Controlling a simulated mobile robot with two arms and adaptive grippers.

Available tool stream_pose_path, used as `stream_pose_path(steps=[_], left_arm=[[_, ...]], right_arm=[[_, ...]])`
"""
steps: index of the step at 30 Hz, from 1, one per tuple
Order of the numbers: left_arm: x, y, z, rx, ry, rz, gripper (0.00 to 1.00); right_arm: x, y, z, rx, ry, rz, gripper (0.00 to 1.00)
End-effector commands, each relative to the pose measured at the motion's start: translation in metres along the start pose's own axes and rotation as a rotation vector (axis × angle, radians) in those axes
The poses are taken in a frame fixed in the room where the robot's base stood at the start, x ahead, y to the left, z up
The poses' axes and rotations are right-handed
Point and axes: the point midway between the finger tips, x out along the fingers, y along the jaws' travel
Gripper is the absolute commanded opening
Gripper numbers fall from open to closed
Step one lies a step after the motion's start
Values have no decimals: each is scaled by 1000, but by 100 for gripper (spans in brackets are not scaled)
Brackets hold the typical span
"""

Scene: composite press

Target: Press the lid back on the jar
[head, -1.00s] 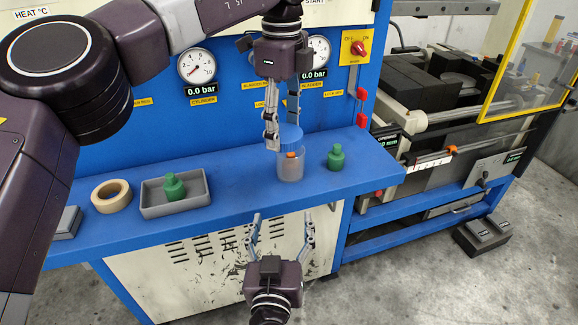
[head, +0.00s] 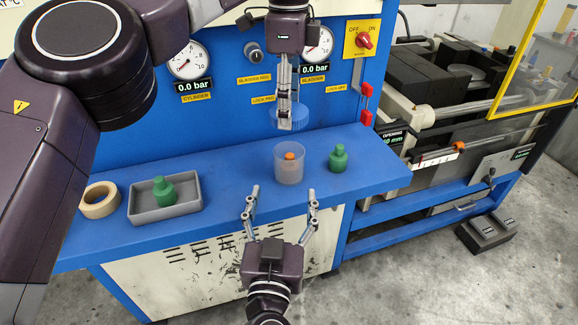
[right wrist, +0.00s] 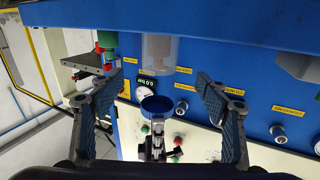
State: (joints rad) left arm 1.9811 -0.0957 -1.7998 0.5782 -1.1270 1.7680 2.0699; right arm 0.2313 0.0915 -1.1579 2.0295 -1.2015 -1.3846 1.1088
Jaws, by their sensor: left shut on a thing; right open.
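The clear jar (head: 289,172) stands upright and uncovered on the blue shelf, with an orange piece (head: 290,156) inside. My left gripper (head: 285,121) is shut on the blue lid (head: 301,117) and holds it above the jar, apart from its rim. My right gripper (head: 282,193) is open and empty in front of the jar, at the shelf's front edge. In the right wrist view, the jar (right wrist: 158,52) shows between and beyond the open fingers (right wrist: 158,78), and the lid (right wrist: 155,106) shows with the left gripper behind it.
A green bottle (head: 338,158) stands close right of the jar. A grey tray (head: 147,215) with another green bottle (head: 163,191) and a tape roll (head: 99,200) are on the left. The blue shelf (head: 235,180) is clear between tray and jar. The gauge panel rises behind.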

Motion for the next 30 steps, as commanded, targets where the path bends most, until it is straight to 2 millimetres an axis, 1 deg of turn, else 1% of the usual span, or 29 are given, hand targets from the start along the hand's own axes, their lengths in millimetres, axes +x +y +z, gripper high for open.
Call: stream_pose_path(steps=[5,12,18,24,30], left_arm=[[0,0,0,0,0,0,48],[0,0,0,1,0,0,48],[0,0,0,1,0,0,48],[0,0,0,1,0,0,48],[0,0,0,1,0,0,48]], right_arm=[[21,1,-1,-4,5,2,69],[68,1,-1,-4,4,3,69],[99,1,-1,-5,3,1,69],[116,0,0,-3,1,0,69],[118,0,0,-1,-1,0,69]])
